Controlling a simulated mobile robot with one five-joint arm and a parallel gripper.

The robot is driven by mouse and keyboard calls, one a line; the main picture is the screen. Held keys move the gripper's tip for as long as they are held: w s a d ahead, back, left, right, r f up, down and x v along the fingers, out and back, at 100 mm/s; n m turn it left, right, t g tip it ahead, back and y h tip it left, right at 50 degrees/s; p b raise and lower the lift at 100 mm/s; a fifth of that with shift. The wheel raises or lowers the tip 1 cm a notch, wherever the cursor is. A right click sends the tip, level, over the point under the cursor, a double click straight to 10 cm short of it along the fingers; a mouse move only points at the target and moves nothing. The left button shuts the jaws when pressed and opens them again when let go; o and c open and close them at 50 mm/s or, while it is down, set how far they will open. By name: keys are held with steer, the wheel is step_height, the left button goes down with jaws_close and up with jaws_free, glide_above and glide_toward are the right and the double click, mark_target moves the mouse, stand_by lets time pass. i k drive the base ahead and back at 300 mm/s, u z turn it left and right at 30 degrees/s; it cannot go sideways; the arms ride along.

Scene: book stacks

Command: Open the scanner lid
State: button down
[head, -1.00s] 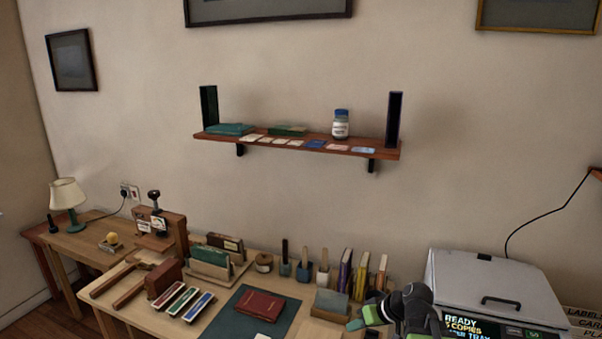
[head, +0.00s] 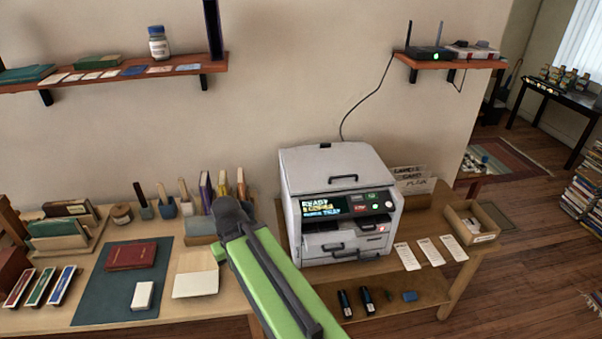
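The scanner (head: 345,215) is a grey-white copier on a wooden table, right of centre in the head view. Its lid (head: 338,170) is on top, shut, with a dark handle (head: 344,178) near its front edge. A lit panel (head: 329,206) and buttons sit below the lid on the front. My green and black arm rises from the bottom centre, in front of the scanner's left side. The fingers of my gripper cannot be made out, so I cannot tell whether it is open or shut.
A workbench with a red book (head: 131,256) on a dark mat lies to the left. White slips (head: 429,251) and an open wooden box (head: 472,224) are right of the scanner. A cable (head: 364,104) runs up behind it to a wall shelf. Open floor lies at the right.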

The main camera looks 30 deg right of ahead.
mark_target(315, 171)
steer(key=z, duration=1)
steer(key=k, duration=0.1)
steer(key=u, duration=2.9)
steer(key=k, duration=1.4)
steer(key=z, duration=0.9)
steer(key=i, duration=1)
steer(key=u, duration=0.1)
